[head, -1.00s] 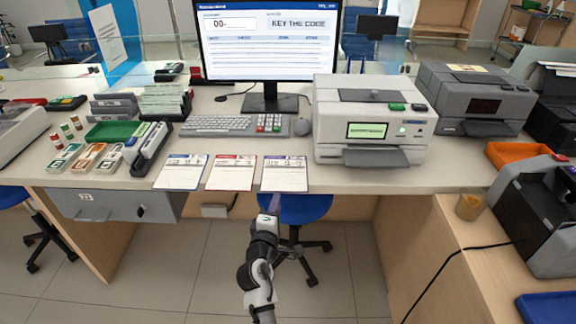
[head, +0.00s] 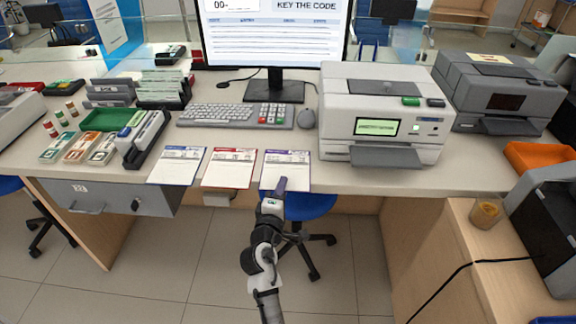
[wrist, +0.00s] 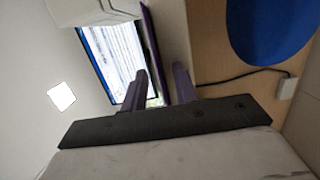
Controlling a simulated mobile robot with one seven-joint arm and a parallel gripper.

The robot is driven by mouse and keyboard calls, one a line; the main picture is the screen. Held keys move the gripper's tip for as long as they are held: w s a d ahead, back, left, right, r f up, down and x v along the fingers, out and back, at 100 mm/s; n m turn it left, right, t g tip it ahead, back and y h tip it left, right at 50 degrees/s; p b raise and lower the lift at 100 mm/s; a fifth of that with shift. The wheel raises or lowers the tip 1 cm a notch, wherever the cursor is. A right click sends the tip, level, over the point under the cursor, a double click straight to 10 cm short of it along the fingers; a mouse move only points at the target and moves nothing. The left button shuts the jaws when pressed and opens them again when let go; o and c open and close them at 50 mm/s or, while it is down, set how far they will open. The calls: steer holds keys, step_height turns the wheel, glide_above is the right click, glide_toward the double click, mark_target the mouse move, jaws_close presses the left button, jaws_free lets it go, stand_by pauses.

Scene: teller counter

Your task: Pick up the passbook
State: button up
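Three white booklets or forms lie in a row at the counter's front edge; I cannot read which is the passbook. The one in line with my gripper is the right one, with a purple header (head: 287,167). Its thin purple edge shows in the wrist view (wrist: 151,45). My gripper (head: 281,183) is at its front edge in the head view. In the wrist view my gripper (wrist: 158,72) is open, with one finger on each side of the purple strip. Whether either finger touches it is not clear.
The blue-headed form (head: 178,166) and red-headed form (head: 229,168) lie to the left. A white printer (head: 383,115) stands close on the right, and the keyboard (head: 225,115) and monitor (head: 275,40) behind. A blue chair (head: 310,207) is under the counter.

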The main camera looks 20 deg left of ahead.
jaws_close()
step_height(320, 180, up, 20)
steer(key=p, duration=0.1)
steer(key=shift+p, duration=0.35)
steer(key=shift+s, duration=0.1)
stand_by(0.6)
